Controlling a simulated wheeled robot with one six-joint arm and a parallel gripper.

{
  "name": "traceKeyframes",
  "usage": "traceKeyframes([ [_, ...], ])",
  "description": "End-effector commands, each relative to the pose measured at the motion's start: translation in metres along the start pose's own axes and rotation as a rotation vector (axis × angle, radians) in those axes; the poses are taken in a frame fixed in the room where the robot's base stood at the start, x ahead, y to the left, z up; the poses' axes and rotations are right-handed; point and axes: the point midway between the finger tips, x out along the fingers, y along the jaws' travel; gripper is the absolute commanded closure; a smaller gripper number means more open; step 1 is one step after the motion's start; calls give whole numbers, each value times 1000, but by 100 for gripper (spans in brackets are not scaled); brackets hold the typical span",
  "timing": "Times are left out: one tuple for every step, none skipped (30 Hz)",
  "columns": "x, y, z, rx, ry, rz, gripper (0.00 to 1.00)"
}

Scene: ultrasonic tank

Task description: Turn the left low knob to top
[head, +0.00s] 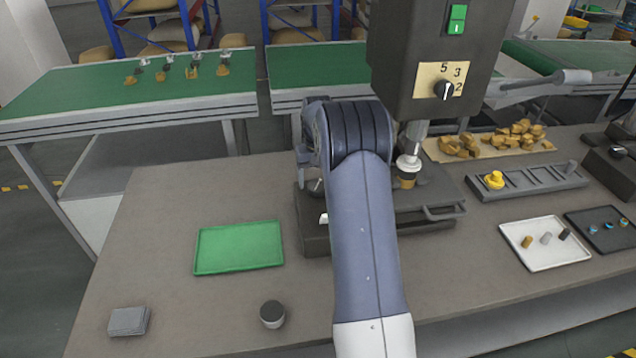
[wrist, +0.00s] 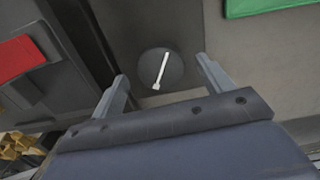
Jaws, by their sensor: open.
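A dark round knob (wrist: 160,68) with a white pointer line sits on a grey face in the wrist view. Its pointer runs on a slant, from upper right to lower left, with a wider white end at the lower left. My gripper (wrist: 162,72) is open, one finger on each side of the knob, with visible gaps to it. I cannot tell how far the fingertips are from the face. In the head view my arm covers much of the machine's low base (head: 316,243), and this knob cannot be made out clearly there.
The machine's upper housing (head: 415,50) carries a green switch (head: 457,18) and a numbered dial (head: 444,90). A green tray (head: 238,248) lies left of the base. A dark round piece (head: 272,314) stands in front. A red part (wrist: 20,58) shows in the wrist view.

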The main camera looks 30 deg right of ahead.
Motion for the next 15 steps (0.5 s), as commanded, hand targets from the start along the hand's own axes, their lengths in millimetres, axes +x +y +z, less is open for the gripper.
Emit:
traceKeyframes([
  [-10, 0, -1, 0, 6, 0, 25],
  [-16, 0, -1, 0, 6, 0, 25],
  [-25, 0, -1, 0, 6, 0, 25],
  [-31, 0, -1, 0, 7, 1, 25],
  [-38, 0, -1, 0, 6, 0, 25],
  [-46, 0, -1, 0, 7, 1, 25],
  [-52, 0, -1, 0, 6, 0, 25],
  [-57, 0, -1, 0, 6, 0, 25],
  [-64, 0, 0, 0, 4, 0, 25],
  [-68, 0, -1, 0, 5, 0, 25],
  [-72, 0, -1, 0, 4, 0, 25],
  [-77, 0, -1, 0, 4, 0, 25],
  [-80, 0, -1, 0, 4, 0, 25],
  [-83, 0, 0, 1, 3, 0, 25],
  [-86, 0, 0, 1, 3, 0, 25],
])
